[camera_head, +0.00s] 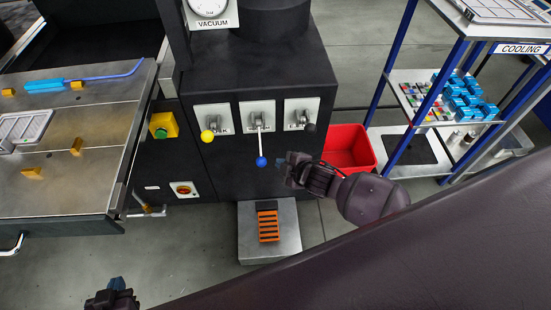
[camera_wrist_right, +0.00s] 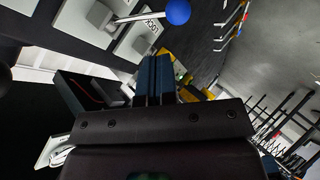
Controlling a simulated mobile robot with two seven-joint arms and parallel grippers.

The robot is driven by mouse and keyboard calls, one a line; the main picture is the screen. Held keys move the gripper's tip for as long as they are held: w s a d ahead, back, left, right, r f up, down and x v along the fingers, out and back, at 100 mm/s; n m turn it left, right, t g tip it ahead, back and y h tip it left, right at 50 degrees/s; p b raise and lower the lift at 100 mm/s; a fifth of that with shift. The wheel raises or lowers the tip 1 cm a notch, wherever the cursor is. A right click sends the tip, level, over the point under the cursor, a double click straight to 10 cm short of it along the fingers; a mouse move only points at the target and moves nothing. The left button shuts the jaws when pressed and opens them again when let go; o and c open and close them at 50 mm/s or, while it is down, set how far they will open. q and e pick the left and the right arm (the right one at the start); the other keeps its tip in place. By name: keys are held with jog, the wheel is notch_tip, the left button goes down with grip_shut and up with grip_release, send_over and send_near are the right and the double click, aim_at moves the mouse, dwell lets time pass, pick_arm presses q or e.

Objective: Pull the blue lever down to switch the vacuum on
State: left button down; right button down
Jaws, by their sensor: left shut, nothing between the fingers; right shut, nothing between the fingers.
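The blue lever (camera_head: 261,161) is the middle of three levers on the front of the black machine. Its silver rod hangs down from a white plate and ends in a blue ball. In the right wrist view the blue ball (camera_wrist_right: 178,11) is at the top, beyond my fingers and apart from them. My right gripper (camera_head: 281,163) is shut and empty, just right of the blue ball in the head view. Its shut fingers also show in the right wrist view (camera_wrist_right: 155,80). My left gripper (camera_head: 117,284) is shut at the bottom left, far from the lever.
A yellow-ball lever (camera_head: 207,135) and a black-ball lever (camera_head: 309,128) flank the blue one. A vacuum gauge (camera_head: 208,7) is above. A red bin (camera_head: 348,147) stands behind my right arm. An orange pedal (camera_head: 268,225) is below. A metal bench (camera_head: 70,190) is at left.

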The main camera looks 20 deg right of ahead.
jog(key=shift+v, duration=2.55)
jog(key=shift+s+a, duration=0.1)
notch_tip(320, 180, up, 5)
jog(key=s+m+t, duration=0.2)
jog(key=m, duration=0.5)
jog(key=s+d+f+m+h, duration=0.2)
jog(key=s+d+m, duration=0.1)
jog(key=s, duration=0.3)
jog(key=s+d+f+m+g+h, duration=0.1)
jog(key=s+d+f+m+h, duration=0.1)
jog(key=s, duration=0.5)
jog(key=shift+d+f+m+g, duration=0.3)
jog(key=shift+d+m, duration=0.2)
jog(key=shift+m, duration=0.4)
jog(key=shift+a, duration=0.1)
